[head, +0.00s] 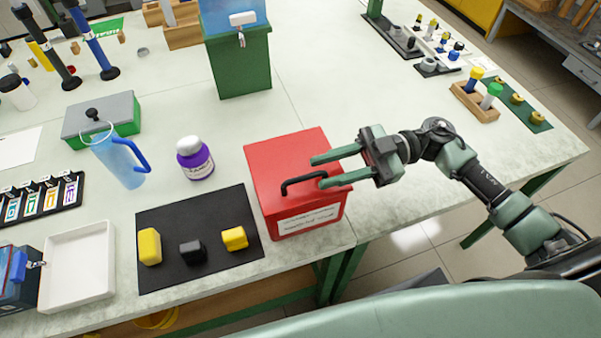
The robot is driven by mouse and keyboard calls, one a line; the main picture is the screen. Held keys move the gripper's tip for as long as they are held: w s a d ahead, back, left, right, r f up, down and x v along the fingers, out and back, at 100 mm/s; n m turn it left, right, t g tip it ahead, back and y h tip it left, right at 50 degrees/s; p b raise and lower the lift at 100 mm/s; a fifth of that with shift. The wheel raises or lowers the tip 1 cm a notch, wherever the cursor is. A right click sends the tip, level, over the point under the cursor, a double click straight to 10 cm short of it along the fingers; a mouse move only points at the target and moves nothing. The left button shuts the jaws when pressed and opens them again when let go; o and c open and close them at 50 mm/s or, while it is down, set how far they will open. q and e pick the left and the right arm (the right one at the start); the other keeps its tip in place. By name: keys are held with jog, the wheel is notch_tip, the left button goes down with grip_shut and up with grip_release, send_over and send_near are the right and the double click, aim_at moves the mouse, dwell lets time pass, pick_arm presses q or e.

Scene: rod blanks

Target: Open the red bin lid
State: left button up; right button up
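The red bin (265,183) stands near the front edge of the table, with a white label on its front. Its red lid (290,153) lies shut on top and carries a black bar handle (303,180). My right gripper (316,172) comes in from the right over the lid. Its two green fingers are spread apart, with nothing seen between them. The fingertips are close to the right end of the handle; I cannot tell whether they touch it. My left gripper is not in view.
A black mat (205,215) with two yellow blocks and a dark block lies left of the bin. A purple bottle (195,160) and a blue jug (118,160) stand behind the mat. A green box (240,65) stands farther back. The table right of the bin is clear.

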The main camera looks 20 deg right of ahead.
aim_at(299, 177)
jog(key=a, duration=0.3)
jog(key=a+p, duration=0.1)
jog(key=shift+s+a+r, duration=0.2)
jog(key=shift+a+r, duration=0.05)
jog(key=shift+a, duration=0.05)
jog(key=shift+a+f, duration=0.15)
jog(key=shift+a, duration=0.55)
grip_shut()
dwell(0.5)
